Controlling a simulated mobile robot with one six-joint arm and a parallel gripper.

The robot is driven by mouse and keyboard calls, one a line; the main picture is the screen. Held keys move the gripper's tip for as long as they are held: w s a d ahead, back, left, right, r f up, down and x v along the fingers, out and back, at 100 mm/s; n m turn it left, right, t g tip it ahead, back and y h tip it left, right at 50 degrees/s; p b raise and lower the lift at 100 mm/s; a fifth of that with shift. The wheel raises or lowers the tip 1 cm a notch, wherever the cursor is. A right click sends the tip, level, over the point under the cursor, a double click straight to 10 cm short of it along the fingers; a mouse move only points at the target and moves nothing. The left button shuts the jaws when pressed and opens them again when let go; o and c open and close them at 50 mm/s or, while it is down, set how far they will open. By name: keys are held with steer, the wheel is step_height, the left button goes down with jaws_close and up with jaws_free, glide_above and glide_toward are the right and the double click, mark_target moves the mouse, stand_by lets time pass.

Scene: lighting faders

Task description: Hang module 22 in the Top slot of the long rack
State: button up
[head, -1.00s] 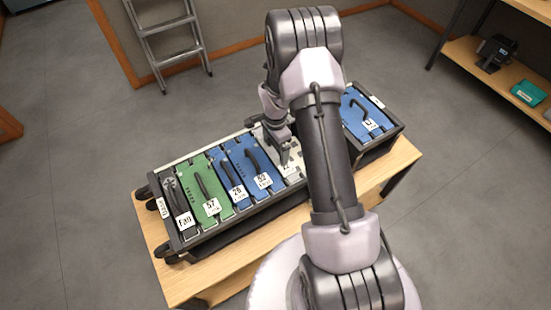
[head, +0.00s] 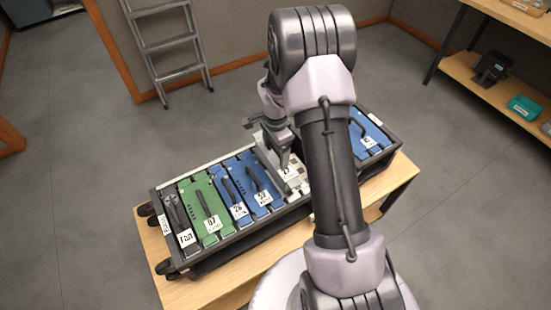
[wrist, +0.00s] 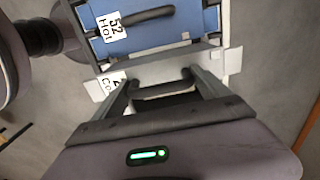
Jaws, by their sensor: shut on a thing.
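My gripper (head: 285,163) is shut on the handle (wrist: 160,89) of a pale grey module (head: 293,184). The module stands over the long rack (head: 245,232), right of the blue module 52 (head: 260,186). Its white label (wrist: 113,82) is partly covered by a finger in the wrist view; I read only a "2" and "Co". A pale side face of it shows beside module 52 (wrist: 150,32), so it seems raised above its neighbour. How far it sits in the rack I cannot tell. My arm hides the rack's right-middle part.
Left of module 52 are blue module 26 (head: 232,192), a green module (head: 205,210) and a dark fan unit (head: 178,220). Another blue module (head: 367,135) is at the right end. The rack lies on a wooden table (head: 150,242). A ladder (head: 170,45) and shelves (head: 480,70) stand beyond.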

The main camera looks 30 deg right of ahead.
step_height(320, 180, up, 9)
steer(key=p, duration=0.4)
steer(key=shift+f, duration=0.1)
